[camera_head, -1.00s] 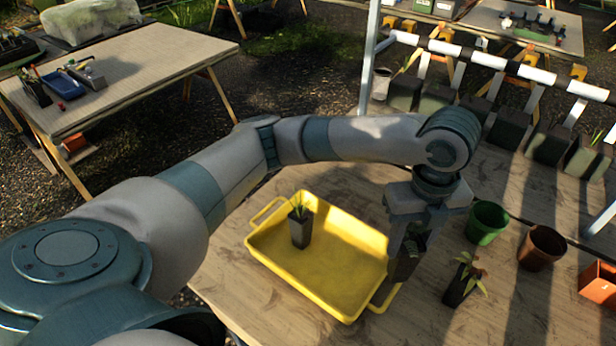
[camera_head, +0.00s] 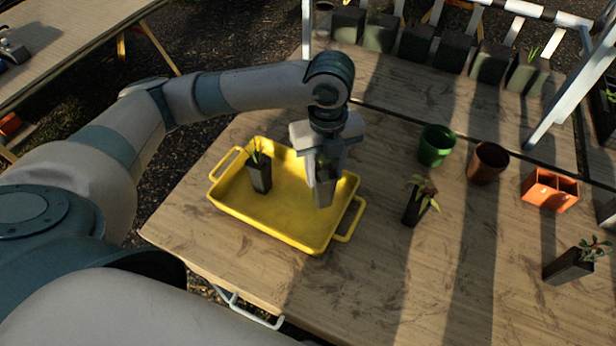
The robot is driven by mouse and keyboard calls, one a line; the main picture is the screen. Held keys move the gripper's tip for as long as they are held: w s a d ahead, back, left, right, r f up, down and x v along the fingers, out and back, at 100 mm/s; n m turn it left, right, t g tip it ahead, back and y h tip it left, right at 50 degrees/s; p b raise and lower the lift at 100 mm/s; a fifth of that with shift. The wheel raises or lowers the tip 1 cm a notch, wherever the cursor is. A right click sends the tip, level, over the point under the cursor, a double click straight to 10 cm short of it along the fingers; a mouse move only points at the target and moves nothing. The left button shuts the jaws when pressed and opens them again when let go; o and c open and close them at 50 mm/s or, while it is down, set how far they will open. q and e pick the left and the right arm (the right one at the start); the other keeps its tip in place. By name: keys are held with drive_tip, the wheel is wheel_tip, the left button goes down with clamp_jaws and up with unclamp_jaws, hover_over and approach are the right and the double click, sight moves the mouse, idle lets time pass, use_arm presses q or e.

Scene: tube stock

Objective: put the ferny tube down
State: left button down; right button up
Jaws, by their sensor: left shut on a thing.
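My left gripper (camera_head: 325,168) points down over the right part of the yellow tray (camera_head: 262,227) and is shut on a dark square tube (camera_head: 324,193). A bit of green shows between the fingers, but most of the plant is hidden, so I cannot tell its leaf shape. The held tube looks upright, inside the tray's outline. I cannot tell whether its base touches the tray floor. Another dark tube with narrow green leaves (camera_head: 260,176) stands at the left in the tray. My right gripper is not in view.
Right of the tray stand a dark tube with reddish-green leaves (camera_head: 414,206), a green pot (camera_head: 436,145), a brown pot (camera_head: 488,162) and an orange divided container (camera_head: 549,190). The tray's middle floor is bare.

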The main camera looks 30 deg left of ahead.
use_arm(q)
drive_tip(key=a, duration=0.1)
drive_tip(key=a+f, duration=0.1)
drive_tip(key=shift+s+a+f, duration=0.1)
drive_tip(key=shift+a+f, duration=0.15)
drive_tip(key=shift+a, duration=0.15)
drive_tip(key=shift+a+f+p, duration=0.3)
drive_tip(key=shift+a+f, duration=0.05)
drive_tip(key=shift+a, duration=0.05)
wheel_tip(320, 180, down, 4)
drive_tip(key=shift+p, duration=0.65)
